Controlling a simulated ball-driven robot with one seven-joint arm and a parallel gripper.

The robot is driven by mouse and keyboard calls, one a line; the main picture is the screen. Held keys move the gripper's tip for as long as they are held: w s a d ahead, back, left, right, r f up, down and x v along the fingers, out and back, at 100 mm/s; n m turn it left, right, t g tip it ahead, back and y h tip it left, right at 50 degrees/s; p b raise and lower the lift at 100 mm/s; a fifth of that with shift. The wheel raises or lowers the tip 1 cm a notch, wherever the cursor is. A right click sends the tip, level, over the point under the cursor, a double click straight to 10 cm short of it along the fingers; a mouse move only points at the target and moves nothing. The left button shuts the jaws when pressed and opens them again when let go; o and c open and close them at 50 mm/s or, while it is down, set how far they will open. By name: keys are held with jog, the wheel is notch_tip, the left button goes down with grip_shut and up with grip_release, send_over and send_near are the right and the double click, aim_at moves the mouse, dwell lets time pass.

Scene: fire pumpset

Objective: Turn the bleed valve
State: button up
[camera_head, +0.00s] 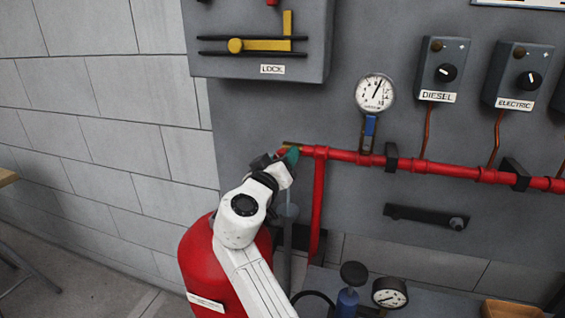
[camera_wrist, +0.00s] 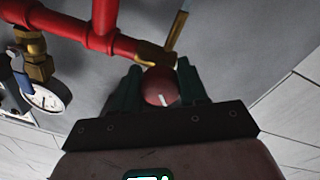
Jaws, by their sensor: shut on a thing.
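The bleed valve has a round red knob (camera_wrist: 158,88) with a white mark, seen in the wrist view. Its brass body (camera_wrist: 153,55) joins the end of the red pipe. My gripper (camera_wrist: 159,68) has its two dark green fingers on either side of the knob and is shut on it. In the head view, my gripper (camera_head: 287,156) is at the left end of the red pipe (camera_head: 342,156). There the knob is mostly hidden by my gripper, and only a bit of brass (camera_head: 292,144) shows above it.
A pressure gauge (camera_head: 375,93) with a blue-handled valve stands above the pipe. Diesel (camera_head: 443,70) and electric (camera_head: 517,78) switch boxes are at the right. A lock panel (camera_head: 310,62) is above. A red tank (camera_head: 196,258) stands below my arm. A lower gauge (camera_head: 390,293) is at the bottom.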

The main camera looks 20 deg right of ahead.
jog(key=n, duration=0.5)
jog(key=shift+d+p, duration=0.1)
jog(key=shift+p, duration=0.3)
jog(key=n+p, duration=0.2)
jog(key=n, duration=0.3)
jog(key=shift+t+y, duration=0.4)
jog(key=o, duration=1)
jog(key=b+v, duration=0.1)
jog(key=v, duration=1)
jog(key=shift+w, duration=0.1)
